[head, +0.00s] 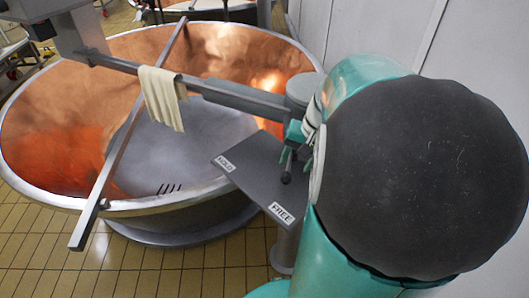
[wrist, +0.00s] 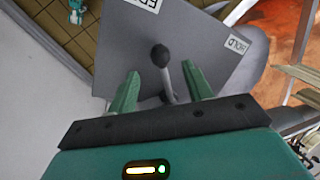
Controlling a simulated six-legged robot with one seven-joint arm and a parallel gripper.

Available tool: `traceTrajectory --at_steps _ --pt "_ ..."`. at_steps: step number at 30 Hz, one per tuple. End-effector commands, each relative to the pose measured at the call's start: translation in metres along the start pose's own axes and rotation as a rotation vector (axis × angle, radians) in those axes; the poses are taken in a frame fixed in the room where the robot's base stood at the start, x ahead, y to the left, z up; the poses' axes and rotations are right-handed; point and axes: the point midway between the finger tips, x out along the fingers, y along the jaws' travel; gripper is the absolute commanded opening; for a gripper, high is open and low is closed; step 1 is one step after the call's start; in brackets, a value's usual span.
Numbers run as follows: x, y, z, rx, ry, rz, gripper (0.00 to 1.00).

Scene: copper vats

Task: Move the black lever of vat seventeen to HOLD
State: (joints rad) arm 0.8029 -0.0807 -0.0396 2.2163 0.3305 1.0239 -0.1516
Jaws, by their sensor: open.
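The black lever shows in the wrist view as a dark ball knob (wrist: 160,55) on a grey shaft, and in the head view as a small dark knob (head: 286,179). It stands over a grey plate (head: 245,178), its knob nearer the FREE label (head: 281,213) than the HOLD label (head: 225,163). In the wrist view the HOLD label (wrist: 237,45) is at right and another label is cut by the top edge. My gripper (wrist: 161,86) is open, with one green finger on each side of the shaft. Contact cannot be told. No vat number is readable.
A large copper vat (head: 60,90) fills the left of the head view. A long grey bar (head: 130,130) lies across it, and a pale cloth (head: 163,98) hangs from a beam. A white wall (head: 375,30) is at right. Tiled floor (head: 40,250) is clear in front.

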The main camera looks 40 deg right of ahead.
Motion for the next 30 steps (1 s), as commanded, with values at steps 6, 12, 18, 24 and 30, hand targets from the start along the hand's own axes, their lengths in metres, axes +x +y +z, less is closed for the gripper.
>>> traceTrajectory --at_steps 6,12,18,24,30 --pt "0.043 -0.001 0.000 -0.001 -0.005 0.000 0.50" --pt "0.064 -0.003 -0.002 -0.003 -0.003 0.001 0.50" --pt "0.067 -0.003 -0.002 -0.004 -0.001 0.001 0.50" --pt "0.067 -0.003 -0.002 -0.004 -0.001 0.001 0.35" --pt "0.067 -0.003 -0.002 -0.004 -0.001 0.001 0.00"
